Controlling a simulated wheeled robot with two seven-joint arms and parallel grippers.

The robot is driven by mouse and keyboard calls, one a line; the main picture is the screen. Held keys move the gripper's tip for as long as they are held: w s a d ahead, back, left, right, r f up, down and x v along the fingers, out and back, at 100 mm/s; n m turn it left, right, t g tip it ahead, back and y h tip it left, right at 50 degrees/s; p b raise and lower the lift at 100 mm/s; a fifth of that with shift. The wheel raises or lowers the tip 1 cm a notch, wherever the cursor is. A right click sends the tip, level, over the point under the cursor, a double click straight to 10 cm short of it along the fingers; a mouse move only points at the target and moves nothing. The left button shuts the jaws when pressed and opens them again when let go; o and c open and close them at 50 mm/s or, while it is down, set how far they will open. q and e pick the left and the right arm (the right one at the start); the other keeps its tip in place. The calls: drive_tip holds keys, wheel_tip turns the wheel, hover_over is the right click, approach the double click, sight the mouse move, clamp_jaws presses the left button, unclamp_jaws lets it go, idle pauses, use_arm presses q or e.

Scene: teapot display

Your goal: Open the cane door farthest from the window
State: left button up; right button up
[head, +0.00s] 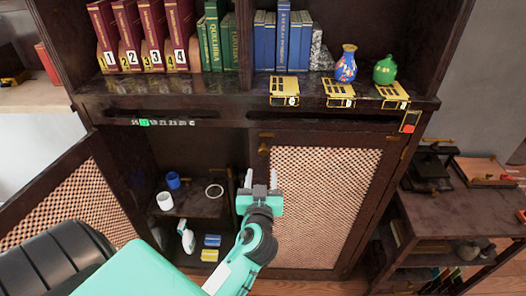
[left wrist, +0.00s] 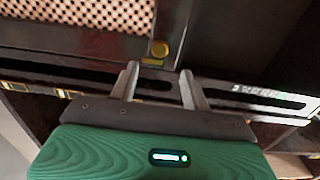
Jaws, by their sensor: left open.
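The right cane door (head: 325,205) is shut in its dark wood frame, with woven cane in the panel. A small gold knob (head: 263,149) sits at its upper left corner; it shows close up in the left wrist view (left wrist: 160,49). The left cane door (head: 75,210) stands swung open to the left. My left gripper (head: 261,180) is open and empty in front of the right door's left edge, below the knob in the head view. In the left wrist view its two fingers (left wrist: 160,88) point toward the knob, which appears beyond and between the tips, apart from them.
The open left compartment holds a blue cup (head: 173,180), a white cup (head: 165,201), a ring (head: 214,191) and small boxes (head: 211,240). Books (head: 170,35), a blue vase (head: 346,63) and a green vase (head: 385,69) stand above. A side table (head: 450,210) stands right. No window is clearly visible.

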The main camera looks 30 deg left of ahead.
sight(263, 153)
use_arm(q)
drive_tip(key=p+x, duration=0.2)
drive_tip(key=x, duration=0.6)
drive_tip(key=shift+r+p, duration=0.1)
drive_tip(key=shift+p, duration=0.2)
drive_tip(key=shift+w+a, duration=0.25)
drive_tip(key=shift+w, duration=0.25)
use_arm(e)
drive_tip(key=r, duration=0.1)
drive_tip(key=a+r, duration=0.1)
drive_tip(key=r, duration=0.1)
drive_tip(key=shift+s+r, duration=0.2)
drive_tip(key=shift+r, duration=0.1)
